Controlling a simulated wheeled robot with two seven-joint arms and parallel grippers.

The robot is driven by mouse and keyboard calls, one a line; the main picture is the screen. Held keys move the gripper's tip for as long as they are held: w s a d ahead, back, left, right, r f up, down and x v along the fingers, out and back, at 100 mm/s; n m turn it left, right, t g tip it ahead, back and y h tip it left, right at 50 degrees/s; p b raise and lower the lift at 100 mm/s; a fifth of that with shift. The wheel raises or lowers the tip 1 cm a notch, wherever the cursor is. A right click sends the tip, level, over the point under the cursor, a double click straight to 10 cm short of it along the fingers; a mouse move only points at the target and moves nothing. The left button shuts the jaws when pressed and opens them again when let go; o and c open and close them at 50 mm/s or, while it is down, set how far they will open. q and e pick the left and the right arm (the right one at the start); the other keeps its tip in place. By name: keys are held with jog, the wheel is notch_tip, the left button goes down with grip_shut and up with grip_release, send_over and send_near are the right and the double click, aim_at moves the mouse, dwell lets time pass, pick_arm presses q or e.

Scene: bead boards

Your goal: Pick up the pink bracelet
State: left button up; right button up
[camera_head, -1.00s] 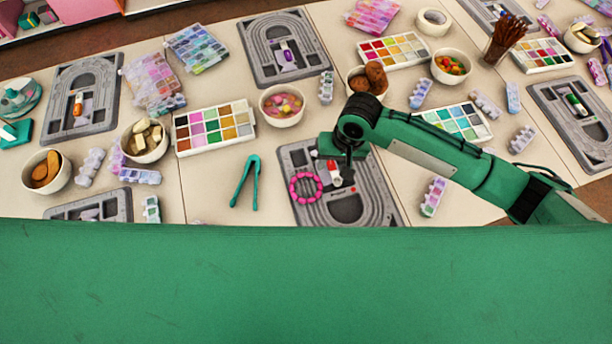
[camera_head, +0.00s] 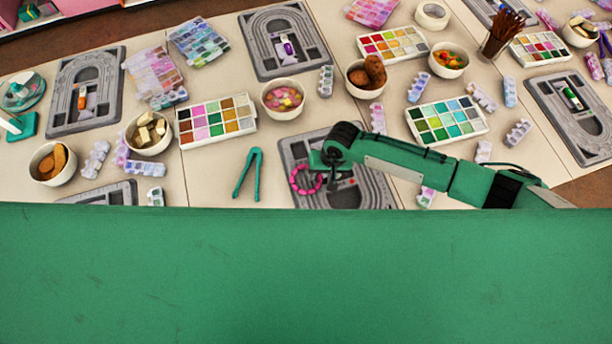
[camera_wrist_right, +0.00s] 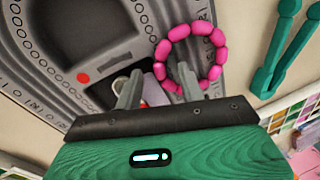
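The pink bracelet (camera_head: 305,180) is a ring of chunky beads at the left side of a grey bead board (camera_head: 296,152), below the middle of the head view. In the right wrist view the bracelet (camera_wrist_right: 190,55) lies just beyond the fingertips. My right gripper (camera_wrist_right: 158,80) is open, its two grey fingers apart. The right finger's tip reaches the near edge of the ring; I cannot tell whether it touches. In the head view my right gripper (camera_head: 322,172) is over the board, mostly hidden by its own wrist. My left gripper is not in view.
Green tweezers (camera_head: 249,174) lie left of the board; they also show in the right wrist view (camera_wrist_right: 285,45). A bead palette (camera_head: 215,120) and a bowl of pink beads (camera_head: 283,98) stand behind. A green surface hides the near table.

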grip_shut()
jog(key=shift+r, duration=0.1)
dwell(0.4)
